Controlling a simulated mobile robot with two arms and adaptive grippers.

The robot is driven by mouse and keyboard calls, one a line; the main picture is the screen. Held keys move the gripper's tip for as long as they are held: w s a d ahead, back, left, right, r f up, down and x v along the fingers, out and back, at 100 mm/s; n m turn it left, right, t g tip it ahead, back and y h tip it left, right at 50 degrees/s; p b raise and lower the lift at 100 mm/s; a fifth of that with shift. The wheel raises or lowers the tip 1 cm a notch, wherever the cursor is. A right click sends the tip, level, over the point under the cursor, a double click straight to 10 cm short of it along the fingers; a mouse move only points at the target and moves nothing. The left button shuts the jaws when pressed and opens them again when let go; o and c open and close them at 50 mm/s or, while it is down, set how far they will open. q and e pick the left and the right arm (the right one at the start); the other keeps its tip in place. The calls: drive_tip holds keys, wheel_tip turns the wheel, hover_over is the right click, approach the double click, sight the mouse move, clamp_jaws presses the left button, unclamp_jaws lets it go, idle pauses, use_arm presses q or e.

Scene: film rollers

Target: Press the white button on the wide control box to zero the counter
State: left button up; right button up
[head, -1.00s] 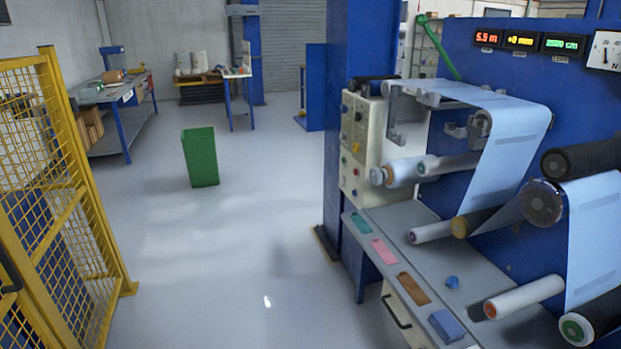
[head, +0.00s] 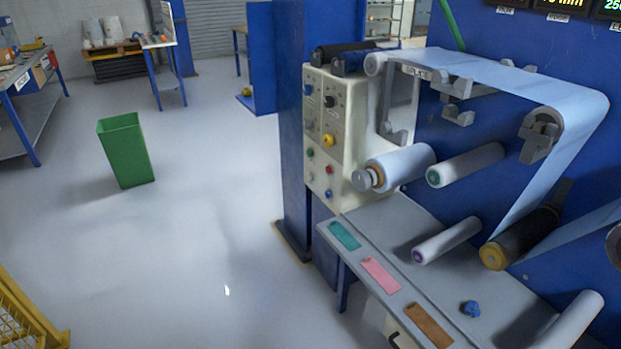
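The cream control box (head: 350,128) is fixed to the blue machine column, left of the rollers. Its face turns to the left and carries dark knobs, a yellow knob (head: 328,140) and several small coloured buttons lower down. A green button (head: 310,153) and a red button (head: 329,169) can be told apart there. The white button is too small and pale against the panel to make out for sure. Neither of my grippers is in view.
A grey shelf (head: 385,215) with coloured cards and a blue knob-like piece juts out below the box. Rollers (head: 400,168) stick out to its right. A green bin (head: 126,150) stands on the open floor at left. A yellow fence (head: 25,315) edges the lower left.

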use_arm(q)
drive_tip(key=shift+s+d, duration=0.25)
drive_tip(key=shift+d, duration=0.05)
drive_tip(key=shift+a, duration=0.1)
